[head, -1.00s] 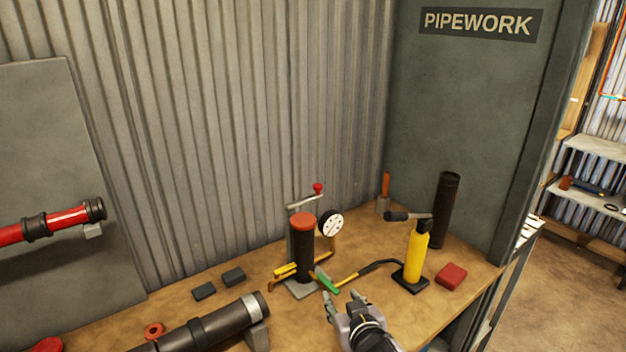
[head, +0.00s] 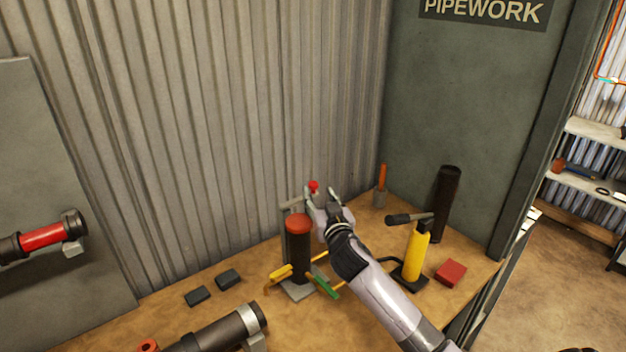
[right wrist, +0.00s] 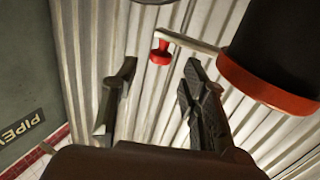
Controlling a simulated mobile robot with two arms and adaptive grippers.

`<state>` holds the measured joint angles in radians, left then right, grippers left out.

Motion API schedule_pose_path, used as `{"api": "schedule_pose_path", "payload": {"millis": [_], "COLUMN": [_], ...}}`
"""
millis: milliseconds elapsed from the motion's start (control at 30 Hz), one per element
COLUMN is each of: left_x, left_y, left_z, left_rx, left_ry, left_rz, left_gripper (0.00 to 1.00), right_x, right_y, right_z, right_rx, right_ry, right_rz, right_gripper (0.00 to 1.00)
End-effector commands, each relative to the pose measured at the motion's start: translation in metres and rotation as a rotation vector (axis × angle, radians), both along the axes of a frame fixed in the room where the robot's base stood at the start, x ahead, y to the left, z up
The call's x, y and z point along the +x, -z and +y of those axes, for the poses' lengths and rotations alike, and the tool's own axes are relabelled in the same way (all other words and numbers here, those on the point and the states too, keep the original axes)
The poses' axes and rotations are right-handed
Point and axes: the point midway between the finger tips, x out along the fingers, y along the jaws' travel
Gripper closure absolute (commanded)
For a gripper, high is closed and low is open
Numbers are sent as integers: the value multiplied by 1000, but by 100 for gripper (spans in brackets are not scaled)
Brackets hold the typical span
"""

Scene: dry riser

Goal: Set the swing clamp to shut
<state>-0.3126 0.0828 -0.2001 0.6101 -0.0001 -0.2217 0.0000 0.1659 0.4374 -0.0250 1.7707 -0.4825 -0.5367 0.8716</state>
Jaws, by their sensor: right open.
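The swing clamp's pale arm (head: 292,203) with a red knob (head: 313,187) on its end stands above a dark cylinder with a red-orange cap (head: 299,224). My right gripper (head: 321,192) is open and empty close to the knob. In the right wrist view the red knob (right wrist: 160,52) lies between the lines of the two open fingers (right wrist: 157,75), slightly beyond their tips. The clamp's arm (right wrist: 190,42) runs from the knob towards the capped cylinder (right wrist: 270,82). My left gripper is out of view.
A yellow hand pump (head: 416,250) with a black handle, a red block (head: 451,272) and a tall black tube (head: 446,205) stand to the right. Green (head: 326,287) and yellow levers are at the cylinder's foot. A corrugated wall (head: 220,130) is close behind.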

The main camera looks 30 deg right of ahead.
Motion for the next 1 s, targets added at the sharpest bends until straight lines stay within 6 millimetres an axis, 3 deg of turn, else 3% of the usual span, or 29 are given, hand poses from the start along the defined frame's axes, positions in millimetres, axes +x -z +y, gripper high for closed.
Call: {"api": "schedule_pose_path", "payload": {"millis": [200, 400, 767, 1000], "left_x": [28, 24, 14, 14], "left_y": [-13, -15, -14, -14], "left_z": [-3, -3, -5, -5], "left_rx": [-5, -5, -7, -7], "left_ry": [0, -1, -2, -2], "left_rz": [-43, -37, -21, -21], "left_gripper": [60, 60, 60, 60], "right_x": [38, 56, 60, 60], "right_y": [-2, 0, 1, 1], "right_z": [-13, -18, -19, -19], "right_rx": [0, 1, 0, 0], "right_ry": [1, 0, 0, 0], "right_rz": [1, 0, 0, 0], "right_gripper": [60, 60, 60, 74]}}
